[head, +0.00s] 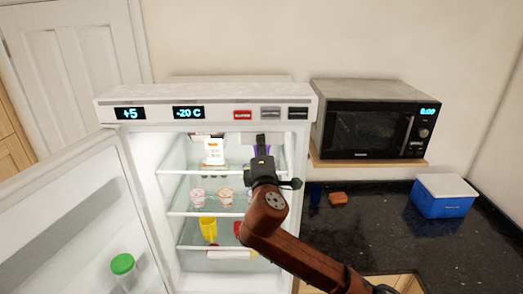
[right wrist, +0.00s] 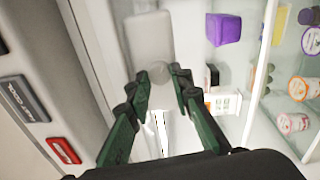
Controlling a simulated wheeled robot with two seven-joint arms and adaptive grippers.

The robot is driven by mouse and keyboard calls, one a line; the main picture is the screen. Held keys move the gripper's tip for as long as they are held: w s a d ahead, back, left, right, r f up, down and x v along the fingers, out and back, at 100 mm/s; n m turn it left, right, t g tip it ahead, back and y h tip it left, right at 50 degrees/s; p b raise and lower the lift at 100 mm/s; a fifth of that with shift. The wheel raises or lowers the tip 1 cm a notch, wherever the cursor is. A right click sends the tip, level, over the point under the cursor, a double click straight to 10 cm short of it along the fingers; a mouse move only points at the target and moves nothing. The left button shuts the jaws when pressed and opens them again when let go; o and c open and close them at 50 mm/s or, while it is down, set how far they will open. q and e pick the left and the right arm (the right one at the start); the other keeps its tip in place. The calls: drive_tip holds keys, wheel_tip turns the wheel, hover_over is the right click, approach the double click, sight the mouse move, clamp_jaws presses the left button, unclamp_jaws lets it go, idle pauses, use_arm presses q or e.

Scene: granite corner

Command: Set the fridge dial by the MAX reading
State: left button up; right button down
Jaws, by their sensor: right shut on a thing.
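The fridge (head: 160,180) stands open, with a +5 display (head: 130,113) and a -20 C display (head: 188,112) on its top panel. A small white upright object (head: 214,152) is on the top shelf; any MAX reading on it is too small to read. My right gripper (head: 262,145) reaches into the top of the fridge. The dial's markings cannot be read. My left gripper is out of view.
Glass shelves hold a purple tub (right wrist: 223,29), several cups (right wrist: 298,88) and a yellow cup (head: 208,228). The fridge door (head: 70,220) is open at left, with a green-capped bottle (head: 123,265). A microwave (head: 370,125) and blue cooler box (head: 443,196) are at right.

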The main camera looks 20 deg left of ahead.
drive_tip(key=shift+f+m, duration=0.15)
drive_tip(key=shift+m, duration=0.15)
drive_tip(key=c, duration=1.7)
unclamp_jaws()
drive_tip(key=v, duration=0.8)
